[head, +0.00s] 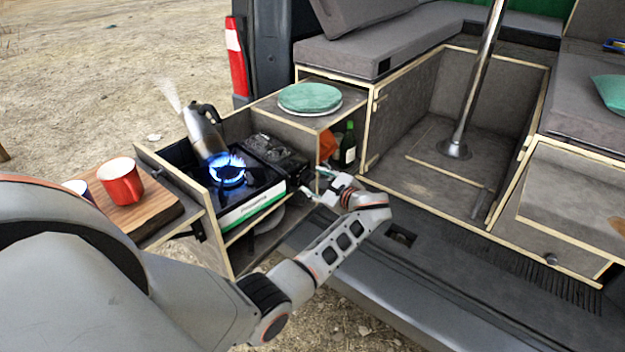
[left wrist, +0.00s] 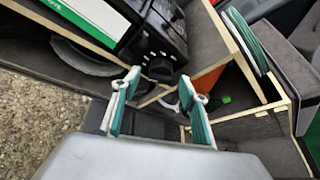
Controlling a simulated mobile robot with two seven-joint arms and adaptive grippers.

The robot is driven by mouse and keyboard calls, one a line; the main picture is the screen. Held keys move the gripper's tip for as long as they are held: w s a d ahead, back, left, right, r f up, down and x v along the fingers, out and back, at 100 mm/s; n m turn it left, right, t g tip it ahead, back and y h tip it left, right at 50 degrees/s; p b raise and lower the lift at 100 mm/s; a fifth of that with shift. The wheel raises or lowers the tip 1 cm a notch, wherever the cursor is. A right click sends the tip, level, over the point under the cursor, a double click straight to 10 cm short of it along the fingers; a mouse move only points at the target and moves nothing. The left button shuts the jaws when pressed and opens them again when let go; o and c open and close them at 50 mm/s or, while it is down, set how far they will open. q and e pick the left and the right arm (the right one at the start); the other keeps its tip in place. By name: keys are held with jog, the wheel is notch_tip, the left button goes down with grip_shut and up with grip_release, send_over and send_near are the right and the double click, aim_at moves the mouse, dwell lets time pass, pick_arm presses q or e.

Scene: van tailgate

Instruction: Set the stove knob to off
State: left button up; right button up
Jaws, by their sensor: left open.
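The camping stove (head: 255,203) sits in a wooden pull-out, and a blue flame (head: 228,170) burns on its burner. The black stove knob (left wrist: 160,69) shows on the dark right part of the stove front in the left wrist view. In the head view the knob is not clear. My left gripper (head: 314,183) is just in front of the stove's right end. It also shows in the left wrist view (left wrist: 165,92), its green-padded fingers apart, with the knob beyond the gap. It appears empty and apart from the knob. My right gripper is not in view.
A red mug (head: 120,181) and a blue-rimmed mug (head: 78,188) stand on a wooden board at left. Green plates (head: 310,98) lie on the cabinet, with a bottle (head: 348,145) in the niche below. A metal post (head: 478,85) rises from the van floor.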

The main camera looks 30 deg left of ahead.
aim_at(309, 177)
pick_arm(q)
jog(key=shift+x, duration=1.1)
jog(key=c, duration=1.1)
jog(key=shift+o, duration=0.2)
